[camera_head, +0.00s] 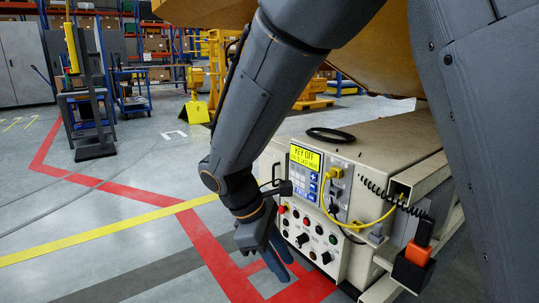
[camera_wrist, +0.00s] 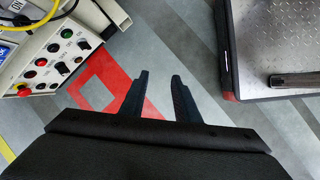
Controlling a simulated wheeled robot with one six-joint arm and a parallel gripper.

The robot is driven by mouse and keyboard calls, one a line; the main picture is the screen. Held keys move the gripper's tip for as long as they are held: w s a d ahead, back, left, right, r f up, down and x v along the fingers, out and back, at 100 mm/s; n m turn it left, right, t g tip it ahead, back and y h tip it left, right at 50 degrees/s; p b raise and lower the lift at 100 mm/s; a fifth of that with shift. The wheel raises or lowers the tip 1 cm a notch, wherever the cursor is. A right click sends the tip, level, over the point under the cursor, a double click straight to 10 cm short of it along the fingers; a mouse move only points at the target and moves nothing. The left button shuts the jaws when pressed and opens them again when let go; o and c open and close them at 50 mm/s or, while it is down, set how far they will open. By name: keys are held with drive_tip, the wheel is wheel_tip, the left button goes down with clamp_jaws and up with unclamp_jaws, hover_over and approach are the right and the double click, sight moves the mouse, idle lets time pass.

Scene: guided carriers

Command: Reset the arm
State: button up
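My gripper (camera_wrist: 159,82) is open and empty in the wrist view, its two dark fingers apart above the floor with its red marking. In the head view my arm reaches down, and my gripper (camera_head: 275,265) hangs in front of the beige carrier's control panel, pointing down. I see no object between the fingers.
The beige carrier (camera_head: 390,133) has a lit yellow "KEY OFF" display (camera_head: 305,157), knobs, buttons and a yellow cable (camera_head: 370,222). An orange-and-black block (camera_head: 417,255) hangs at its side. A grey metal plate (camera_wrist: 275,45) is at right in the wrist view. Open floor lies left.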

drive_tip(key=s+a+r+m+y+p, duration=0.1)
drive_tip(key=s+a+r+m+y, duration=0.2)
drive_tip(key=s, duration=0.7)
drive_tip(key=s+a+r+m+y, duration=0.1)
drive_tip(key=s+r+m+y, duration=0.35)
drive_tip(key=s, duration=0.55)
drive_tip(key=d+r+m+p, duration=0.2)
drive_tip(key=d+r+p, duration=0.4)
drive_tip(key=r+p, duration=0.4)
drive_tip(key=d+r+m+h+p, duration=0.1)
drive_tip(key=d+r+m+p, duration=0.2)
drive_tip(key=d+r+p, duration=0.4)
drive_tip(key=d+r+m+h+p, duration=0.1)
drive_tip(key=d+r+p, duration=0.6)
drive_tip(key=p, duration=1.4)
wheel_tip(320, 180, up, 6)
drive_tip(key=shift+d+f+m, duration=0.1)
drive_tip(key=shift+d+m, duration=0.15)
drive_tip(key=shift+m, duration=0.5)
drive_tip(key=shift+h, duration=0.25)
